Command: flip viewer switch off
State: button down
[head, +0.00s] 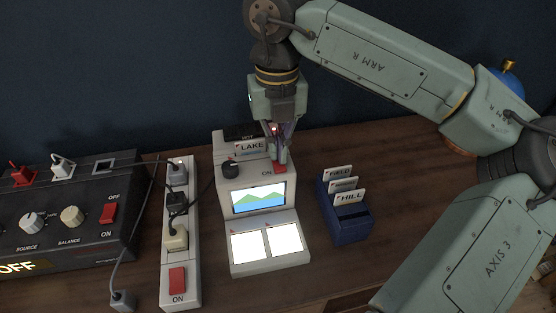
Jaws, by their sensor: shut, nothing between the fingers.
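The viewer (262,197) is a pale box at the middle of the table in the head view. A LAKE card (251,146) stands in the top of the viewer. My gripper (279,160) is shut and empty, pointing down with its fingertips at or just above the red switch. I cannot tell whether they touch it. The fingers partly hide the switch.
A power strip (181,255) with plugs and a red switch lies left of the viewer. A dark control box (62,215) with knobs and cables stands further left. A blue card holder (345,222) with FIELD and HILL cards stands at the right. My arm spans the right side.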

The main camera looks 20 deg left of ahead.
jog(key=shift+f, duration=0.25)
jog(key=shift+r, duration=0.1)
jog(key=shift+r+p, duration=2.1)
jog(key=shift+r, duration=1.4)
jog(key=shift+f, duration=0.1)
